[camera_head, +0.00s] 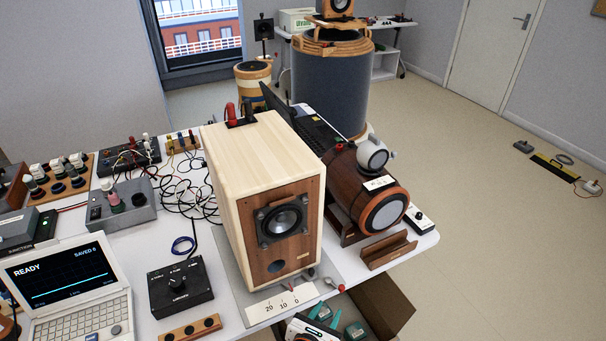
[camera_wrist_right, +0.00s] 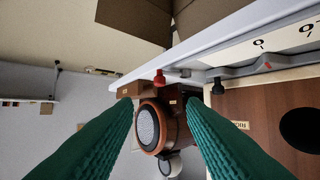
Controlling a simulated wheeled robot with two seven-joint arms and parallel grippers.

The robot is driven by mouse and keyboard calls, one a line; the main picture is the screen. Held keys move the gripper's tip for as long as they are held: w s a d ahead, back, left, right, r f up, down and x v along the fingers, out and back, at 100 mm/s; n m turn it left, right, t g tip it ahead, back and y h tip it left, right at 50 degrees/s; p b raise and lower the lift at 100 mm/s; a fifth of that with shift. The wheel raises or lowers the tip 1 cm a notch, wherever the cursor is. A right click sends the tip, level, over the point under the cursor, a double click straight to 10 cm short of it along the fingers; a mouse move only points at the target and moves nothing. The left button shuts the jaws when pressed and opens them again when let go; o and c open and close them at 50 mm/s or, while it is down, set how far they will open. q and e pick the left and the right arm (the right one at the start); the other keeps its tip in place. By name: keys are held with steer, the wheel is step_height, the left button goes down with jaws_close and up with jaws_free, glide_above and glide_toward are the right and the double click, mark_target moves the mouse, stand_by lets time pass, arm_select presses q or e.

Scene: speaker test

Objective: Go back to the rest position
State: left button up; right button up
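My right gripper (camera_head: 337,322) is at the bottom of the head view, just past the table's front edge and below the wooden speaker (camera_head: 262,190). In the right wrist view its two green fingers (camera_wrist_right: 160,104) stand wide apart, with nothing held between them. The barrel-shaped speaker (camera_wrist_right: 148,128) shows beyond the gap, apart from the fingers. My left gripper is in neither view.
The white table (camera_head: 140,318) carries a laptop (camera_head: 75,285), a black control box (camera_head: 180,287), cables and the barrel speaker (camera_head: 370,195). A red-tipped plug (camera_head: 340,287) lies at its front edge. An open cardboard box (camera_head: 385,305) is beside my right gripper. The right floor is mostly clear.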

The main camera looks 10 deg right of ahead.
steer(key=s+d+f+m+g+y, duration=0.1)
steer(key=s+d+f+m+g, duration=0.3)
steer(key=f, duration=0.4)
steer(key=s+d+f+m+g+y, duration=0.1)
steer(key=s+f+m+y, duration=0.15)
steer(key=s+f, duration=0.5)
steer(key=s+d+f+m+g+y, duration=0.1)
steer(key=s+d+f+m+g, duration=0.25)
steer(key=f, duration=0.65)
steer(key=s+d+f+m+y, duration=0.1)
steer(key=s+f+m, duration=0.2)
steer(key=s+m, duration=0.2)
steer(key=s+d+f+m+g+y, duration=0.1)
steer(key=s+d+f+m, duration=0.1)
steer(key=s+m, duration=0.4)
steer(key=s+d+f+m+g+y, duration=0.1)
steer(key=s+d+f+m, duration=0.1)
steer(key=s+m, duration=0.4)
steer(key=s+f, duration=0.1)
steer(key=s, duration=0.4)
steer(key=shift+f, duration=0.35)
